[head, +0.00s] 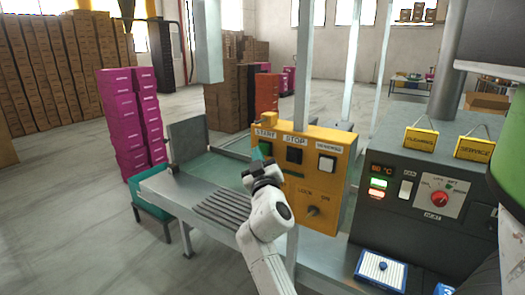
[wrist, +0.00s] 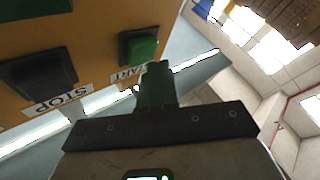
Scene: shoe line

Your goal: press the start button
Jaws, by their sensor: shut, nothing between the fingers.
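The green start button (head: 265,148) sits under the START label on the yellow control box (head: 331,210), left of the dark stop button (head: 294,155). My gripper (head: 259,162) is shut and empty, held just in front of the start button and partly covering the area below it. In the wrist view the green start button (wrist: 142,50) shows in its dark housing just beyond my shut fingertips (wrist: 155,70). The fingertips overlap the START label. I cannot tell whether they touch the button. The stop button (wrist: 40,76) is to the left there.
A white button (head: 326,164) and a lock knob (head: 313,211) are also on the box. A grey machine panel with a red knob (head: 438,199) stands to the right. A conveyor (head: 185,190) runs below left. Pink boxes (head: 122,120) stand behind it.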

